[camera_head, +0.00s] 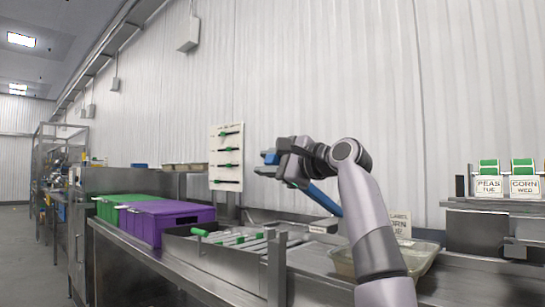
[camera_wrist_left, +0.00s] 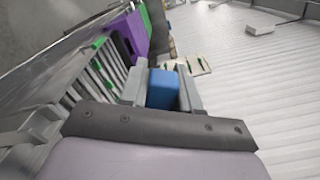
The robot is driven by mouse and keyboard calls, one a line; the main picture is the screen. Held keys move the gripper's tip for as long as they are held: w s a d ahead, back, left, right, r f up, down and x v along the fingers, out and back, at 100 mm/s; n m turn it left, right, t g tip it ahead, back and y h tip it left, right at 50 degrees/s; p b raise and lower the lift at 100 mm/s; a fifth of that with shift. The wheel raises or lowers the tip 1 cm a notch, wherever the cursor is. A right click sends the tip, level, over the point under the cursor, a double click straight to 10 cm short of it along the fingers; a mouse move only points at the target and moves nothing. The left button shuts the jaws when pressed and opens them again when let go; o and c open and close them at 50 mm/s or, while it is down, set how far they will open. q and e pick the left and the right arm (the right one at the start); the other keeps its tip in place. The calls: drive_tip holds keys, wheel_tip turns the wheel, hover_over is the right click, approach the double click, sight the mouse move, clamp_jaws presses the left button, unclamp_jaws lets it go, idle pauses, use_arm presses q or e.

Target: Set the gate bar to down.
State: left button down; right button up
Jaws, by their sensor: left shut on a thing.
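The gate bar looks to be the blue bar (camera_head: 322,199) in the head view. It slants from my left gripper down to the right, so it is tilted, neither upright nor flat. My left gripper (camera_head: 276,160) is shut on the bar near its upper left end. In the left wrist view the blue bar (camera_wrist_left: 162,88) sits between the two grey fingers of my left gripper (camera_wrist_left: 161,92). The bar's lower end is partly hidden behind my arm, so its pivot cannot be made out. My right gripper is not in view.
A tray of green-ended rods (camera_head: 200,232) lies below the gripper. Purple (camera_head: 172,218) and green lidded boxes stand to its left. A white panel with green pegs (camera_head: 226,140) stands behind. A clear tub (camera_head: 428,262) is beside my arm. PEAS and CORN cards (camera_head: 489,186) stand right.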

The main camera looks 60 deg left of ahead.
use_arm(q)
wheel_tip(320, 180, down, 11)
drive_tip(key=s+n+b, duration=0.2)
drive_tip(key=n+b, duration=0.2)
drive_tip(key=b, duration=0.3)
drive_tip(key=shift+d+b, duration=0.3)
drive_tip(key=shift+b, duration=0.1)
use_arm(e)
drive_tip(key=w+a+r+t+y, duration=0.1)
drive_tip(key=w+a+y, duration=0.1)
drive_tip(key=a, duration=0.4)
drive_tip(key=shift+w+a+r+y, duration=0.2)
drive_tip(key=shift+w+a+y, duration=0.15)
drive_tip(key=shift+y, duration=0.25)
use_arm(q)
drive_tip(key=shift+s, duration=0.1)
drive_tip(key=c, duration=0.9)
unclamp_jaws()
